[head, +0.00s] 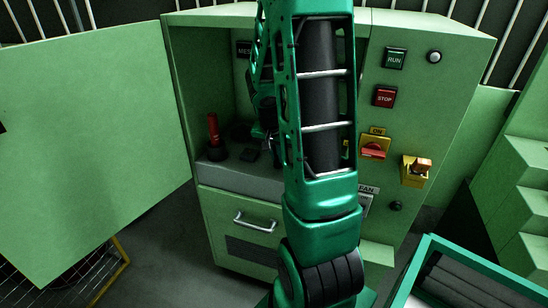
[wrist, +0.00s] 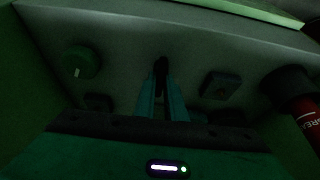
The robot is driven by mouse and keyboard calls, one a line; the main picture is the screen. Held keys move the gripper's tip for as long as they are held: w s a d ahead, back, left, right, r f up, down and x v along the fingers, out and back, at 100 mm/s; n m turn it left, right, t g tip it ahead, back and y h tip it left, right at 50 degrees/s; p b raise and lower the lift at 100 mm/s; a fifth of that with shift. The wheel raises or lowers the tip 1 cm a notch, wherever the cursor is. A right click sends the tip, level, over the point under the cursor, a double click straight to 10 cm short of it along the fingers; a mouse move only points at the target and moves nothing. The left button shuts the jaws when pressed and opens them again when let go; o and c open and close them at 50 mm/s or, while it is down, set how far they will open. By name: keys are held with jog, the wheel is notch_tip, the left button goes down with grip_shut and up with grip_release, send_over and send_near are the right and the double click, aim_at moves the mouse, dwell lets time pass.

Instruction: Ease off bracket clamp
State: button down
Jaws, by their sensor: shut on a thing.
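My gripper (wrist: 163,82) is inside the open green cabinet (head: 440,45). In the wrist view its two narrow teal fingers are closed around a small dark upright part (wrist: 161,65). This may be the bracket clamp, but no label shows and its lower end is hidden between the fingers. In the head view my arm covers most of the cabinet's middle, and the held part cannot be made out.
A red-handled lever (head: 213,130) on a black base stands nearby; it also shows in the wrist view (wrist: 309,118). A green knob (wrist: 82,62) and a dark square block (wrist: 220,85) flank the fingers. The cabinet door (head: 85,150) is open at left.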

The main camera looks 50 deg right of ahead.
jog(key=c, duration=1.8)
grip_release()
jog(key=shift+r, duration=0.1)
jog(key=v, duration=1)
jog(key=shift+a+r, duration=0.25)
jog(key=s+a+n+y, duration=0.1)
jog(key=s+a+n, duration=0.1)
jog(key=s+a, duration=0.3)
jog(key=s+a+r+n+g+y, duration=0.1)
jog(key=s+a+n, duration=0.1)
jog(key=s+a, duration=0.4)
jog(key=s+a+n+g+y, duration=0.1)
jog(key=s+a+n+y, duration=0.1)
jog(key=s+a, duration=0.3)
jog(key=shift+s+a+r+n, duration=0.15)
jog(key=shift+s+n, duration=0.1)
jog(key=shift+s, duration=0.4)
jog(key=shift+s+a+r+n, duration=0.1)
jog(key=shift+s+a+n, duration=0.15)
jog(key=shift+s, duration=0.45)
